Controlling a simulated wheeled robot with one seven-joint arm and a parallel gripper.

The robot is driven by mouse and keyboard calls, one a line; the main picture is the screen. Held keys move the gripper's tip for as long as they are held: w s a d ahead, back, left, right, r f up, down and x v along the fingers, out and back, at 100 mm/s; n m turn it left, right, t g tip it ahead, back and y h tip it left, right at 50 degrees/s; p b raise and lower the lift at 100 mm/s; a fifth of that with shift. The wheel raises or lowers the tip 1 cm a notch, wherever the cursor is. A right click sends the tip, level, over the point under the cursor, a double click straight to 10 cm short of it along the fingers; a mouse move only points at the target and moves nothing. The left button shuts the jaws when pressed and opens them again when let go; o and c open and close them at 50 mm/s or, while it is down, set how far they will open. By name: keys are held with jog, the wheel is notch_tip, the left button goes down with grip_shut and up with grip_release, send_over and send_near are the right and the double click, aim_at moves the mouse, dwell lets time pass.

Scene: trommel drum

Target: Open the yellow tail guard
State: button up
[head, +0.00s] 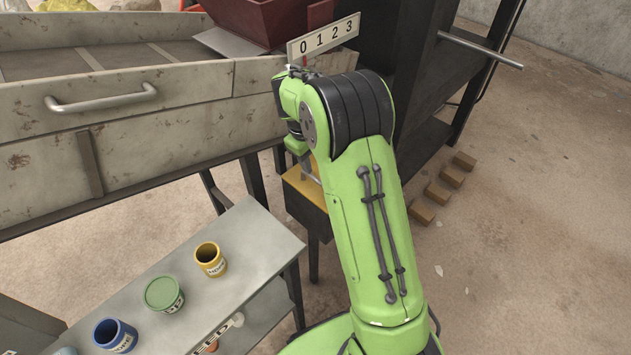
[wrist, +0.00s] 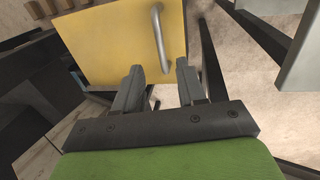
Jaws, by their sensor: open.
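The yellow tail guard (wrist: 115,45) is a flat yellow panel in the upper middle of the wrist view. An upright grey bar handle (wrist: 161,38) sits near its right edge. My gripper (wrist: 160,66) is open, its two fingers apart and nothing held between them. The handle's lower end appears just above the gap between the fingertips; I cannot tell how far away it is. In the head view a small yellow part (head: 303,188) shows behind my green arm, which hides most of it and my fingers.
A grey bench (head: 262,232) with yellow (head: 210,262), green (head: 164,296) and blue (head: 115,338) pots stands at lower left. A long metal chute (head: 150,130) runs above it.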

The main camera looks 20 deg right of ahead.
aim_at(318, 180)
jog(key=f, duration=0.2)
jog(key=d+f+b, duration=0.1)
jog(key=f, duration=0.2)
jog(key=f+b, duration=0.1)
jog(key=f, duration=0.2)
jog(key=shift+w+d+f, duration=0.15)
jog(key=shift+w+d, duration=0.1)
jog(key=shift+w, duration=0.05)
grip_shut()
